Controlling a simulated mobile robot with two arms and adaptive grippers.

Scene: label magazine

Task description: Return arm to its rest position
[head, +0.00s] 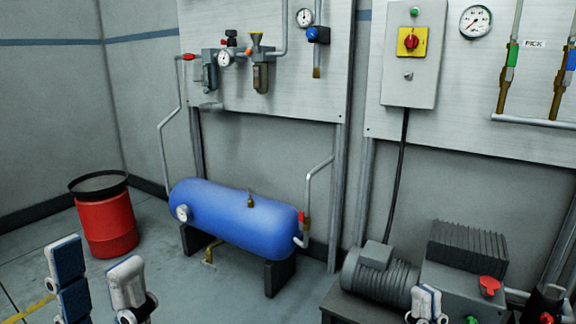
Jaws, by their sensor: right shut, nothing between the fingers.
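My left gripper (98,268) shows at the bottom left. Its two fingers stand well apart, one showing blue pads and the other a pale back, and nothing is seen between them. My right gripper (427,304) shows only as pale fingertips close together at the bottom right, in front of the compressor. It is shut and empty. Both arms are below the picture's edge, so their pose is hidden.
A red bin (107,226) with a black rim stands at the left. A blue tank (235,216) rests on dark feet in the middle. A motor and compressor unit (462,268) fills the lower right. Panels with gauges, valves and a switch box (413,60) hang behind.

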